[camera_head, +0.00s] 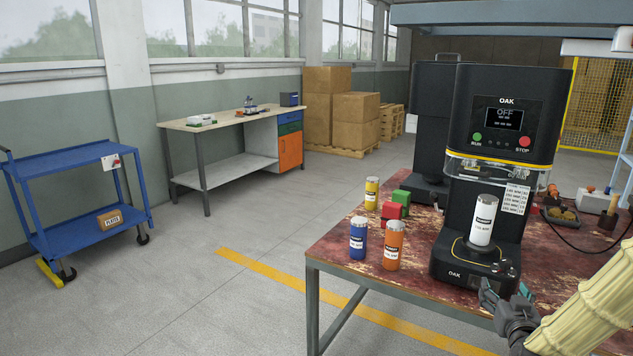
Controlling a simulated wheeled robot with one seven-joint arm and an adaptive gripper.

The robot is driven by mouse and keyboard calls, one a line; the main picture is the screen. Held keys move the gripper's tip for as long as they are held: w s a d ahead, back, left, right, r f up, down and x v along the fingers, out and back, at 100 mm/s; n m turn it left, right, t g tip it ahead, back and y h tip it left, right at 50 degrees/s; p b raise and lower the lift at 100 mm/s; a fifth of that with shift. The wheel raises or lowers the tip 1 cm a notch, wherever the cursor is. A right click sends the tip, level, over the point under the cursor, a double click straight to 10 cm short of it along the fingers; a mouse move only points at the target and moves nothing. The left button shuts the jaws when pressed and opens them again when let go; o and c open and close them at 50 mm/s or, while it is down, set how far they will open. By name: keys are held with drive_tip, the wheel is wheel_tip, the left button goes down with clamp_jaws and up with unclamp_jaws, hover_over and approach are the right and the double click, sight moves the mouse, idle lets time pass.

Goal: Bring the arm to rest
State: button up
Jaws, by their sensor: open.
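My gripper (507,297) is at the lower right, at the end of my arm in its pale yellow ribbed sleeve. Its fingers are apart and nothing is between them. It is close to the front base of the black OAK seamer (500,125), at the table's front edge. A white can (483,220) stands upright on the seamer's round plate, apart from my gripper. The seamer's screen reads OFF, between a green RUN button (477,137) and a red STOP button (525,141).
The worn red table (330,240) holds a blue can (358,238), an orange can (394,245), a yellow can (372,193), and red and green blocks (396,205). A second black machine (432,115) stands behind. A blue cart (85,232) is far left; the floor between is free.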

drive_tip(key=s+a+f+n+g+y+p, duration=0.1)
drive_tip(key=s+a+f+g+y+p, duration=0.2)
drive_tip(key=s+a+f, duration=0.6)
drive_tip(key=s+a+f+n+g+y+p, duration=0.15)
drive_tip(key=s+a+f+g, duration=0.4)
drive_tip(key=f, duration=0.55)
drive_tip(key=s+a+f+g+p, duration=0.1)
drive_tip(key=s+a+f+g, duration=0.1)
drive_tip(key=s, duration=0.7)
drive_tip(key=s+a+f+g+p, duration=0.2)
drive_tip(key=s+a+f+g, duration=0.1)
drive_tip(key=s, duration=0.6)
drive_tip(key=s+a+f+g+p, duration=0.2)
drive_tip(key=s+a+f, duration=0.1)
drive_tip(key=s, duration=0.6)
drive_tip(key=shift+f+g, duration=0.35)
drive_tip(key=shift+f, duration=0.3)
